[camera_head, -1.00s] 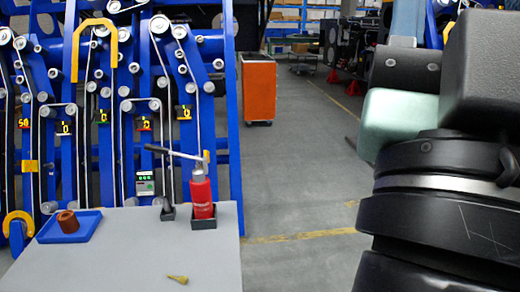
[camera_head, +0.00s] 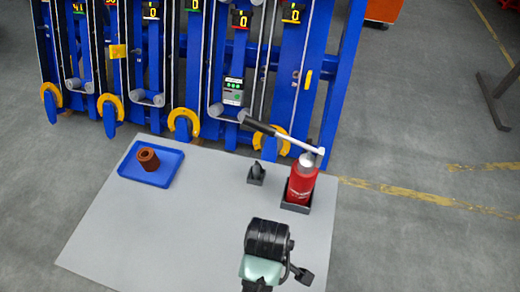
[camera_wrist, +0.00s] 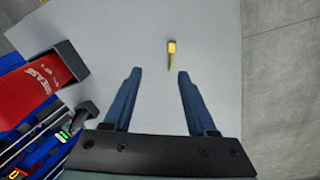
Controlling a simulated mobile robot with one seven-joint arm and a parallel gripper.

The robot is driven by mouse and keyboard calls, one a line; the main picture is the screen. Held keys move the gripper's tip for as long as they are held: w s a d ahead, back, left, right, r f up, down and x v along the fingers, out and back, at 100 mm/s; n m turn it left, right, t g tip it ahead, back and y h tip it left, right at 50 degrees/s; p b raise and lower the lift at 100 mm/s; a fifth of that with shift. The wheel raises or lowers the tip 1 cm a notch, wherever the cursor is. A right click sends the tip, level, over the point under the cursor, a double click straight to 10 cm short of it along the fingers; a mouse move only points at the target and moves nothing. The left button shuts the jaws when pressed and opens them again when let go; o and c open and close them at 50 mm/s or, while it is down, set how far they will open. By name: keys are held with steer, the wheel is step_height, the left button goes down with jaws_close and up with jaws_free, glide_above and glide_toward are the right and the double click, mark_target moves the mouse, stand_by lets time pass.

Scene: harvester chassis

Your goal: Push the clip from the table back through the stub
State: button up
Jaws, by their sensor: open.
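In the wrist view the clip (camera_wrist: 172,48), a small brass-yellow piece with a thicker head and thin pointed end, lies on the grey table (camera_head: 110,235). My gripper (camera_wrist: 159,74) is open and empty, its two blue-grey fingers apart. The clip lies just beyond the fingertips, nearer the right finger, its thin end towards the gripper. In the head view my arm is over the front of the table, and I cannot see the clip there. I cannot pick out the stub for certain in either view.
A red grease can (camera_head: 301,185) with a long lever stands in a black holder on the table's right side. A small black holder (camera_head: 256,175) is beside it. A blue tray (camera_head: 135,168) with a brown roll (camera_head: 148,158) sits far left. The blue chassis (camera_head: 205,75) stands behind.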

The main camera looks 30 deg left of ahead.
steer(key=shift+g, duration=0.3)
steer(key=f, duration=0.2)
steer(key=s+f, duration=0.1)
steer(key=f, duration=0.4)
steer(key=shift+s+d+f, duration=0.1)
steer(key=shift+s+f, duration=0.3)
steer(key=shift+w+a+f, duration=0.1)
steer(key=shift+a+f, duration=0.1)
steer(key=shift+f, duration=0.75)
steer(key=shift+s+a+f, duration=0.1)
steer(key=shift+a+f, duration=0.05)
steer(key=shift+f, duration=0.85)
steer(key=shift+w+a+f, duration=0.1)
steer(key=shift+a+f, duration=0.1)
steer(key=shift+f, duration=0.75)
jaws_close()
